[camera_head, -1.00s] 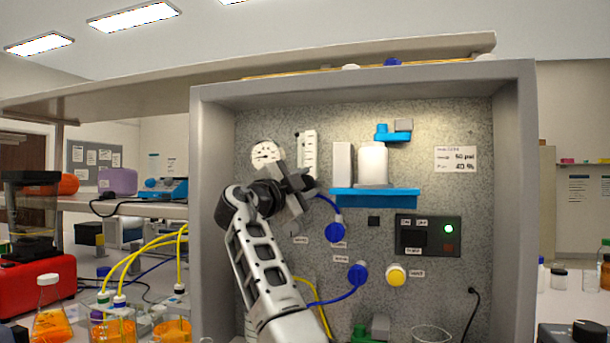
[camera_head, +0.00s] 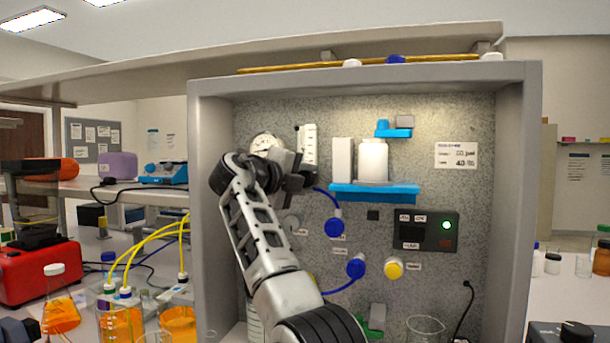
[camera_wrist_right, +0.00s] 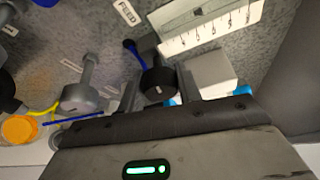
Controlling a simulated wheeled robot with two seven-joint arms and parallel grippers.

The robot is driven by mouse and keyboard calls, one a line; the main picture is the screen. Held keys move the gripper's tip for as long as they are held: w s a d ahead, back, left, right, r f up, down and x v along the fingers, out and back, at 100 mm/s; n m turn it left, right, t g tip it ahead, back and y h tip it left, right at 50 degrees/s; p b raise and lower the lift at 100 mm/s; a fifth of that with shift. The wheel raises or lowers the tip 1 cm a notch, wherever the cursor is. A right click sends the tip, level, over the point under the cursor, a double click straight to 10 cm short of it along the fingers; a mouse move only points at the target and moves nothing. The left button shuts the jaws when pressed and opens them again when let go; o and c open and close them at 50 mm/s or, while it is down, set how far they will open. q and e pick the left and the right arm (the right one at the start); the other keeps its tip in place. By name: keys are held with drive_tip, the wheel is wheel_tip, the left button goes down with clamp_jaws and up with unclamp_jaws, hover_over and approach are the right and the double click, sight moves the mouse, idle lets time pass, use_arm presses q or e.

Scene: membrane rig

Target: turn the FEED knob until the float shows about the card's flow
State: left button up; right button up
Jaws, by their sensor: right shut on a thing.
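My right gripper (camera_head: 300,172) is at the panel, just below the white flow meter (camera_head: 308,146). In the right wrist view its fingers close on the black FEED knob (camera_wrist_right: 158,82), one on each side. The FEED label (camera_wrist_right: 127,12) is beside the knob. The flow meter's scale (camera_wrist_right: 208,22) shows at the top of that view, but I cannot make out the float. The white card (camera_head: 456,156) hangs at the panel's upper right, its print small and blurred. In the head view the gripper hides the knob.
Blue tubing and blue fittings (camera_head: 334,227) lie close below the gripper. A blue shelf (camera_head: 374,193) with a white bottle is to its right. A grey-stemmed knob (camera_wrist_right: 82,97) is near the fingers.

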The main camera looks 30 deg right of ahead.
use_arm(q)
drive_tip(key=shift+s+a, duration=0.1)
drive_tip(key=shift+a, duration=0.05)
use_arm(e)
drive_tip(key=shift+m, duration=0.3)
drive_tip(key=o, duration=1)
drive_tip(key=shift+c, duration=0.2)
use_arm(q)
drive_tip(key=shift+f, duration=0.1)
use_arm(e)
drive_tip(key=shift+a, duration=0.15)
drive_tip(key=shift+s+a, duration=0.1)
drive_tip(key=shift+a, duration=0.15)
use_arm(q)
drive_tip(key=b, duration=0.1)
drive_tip(key=f+b, duration=0.1)
drive_tip(key=b, duration=0.1)
drive_tip(key=shift+d+f+b, duration=0.25)
drive_tip(key=shift+d+b, duration=0.05)
drive_tip(key=shift+d, duration=0.05)
use_arm(e)
drive_tip(key=v, duration=1.5)
use_arm(q)
drive_tip(key=shift+w+r, duration=0.1)
drive_tip(key=shift+w, duration=0.15)
use_arm(e)
drive_tip(key=shift+r, duration=0.1)
use_arm(q)
drive_tip(key=shift+s, duration=0.2)
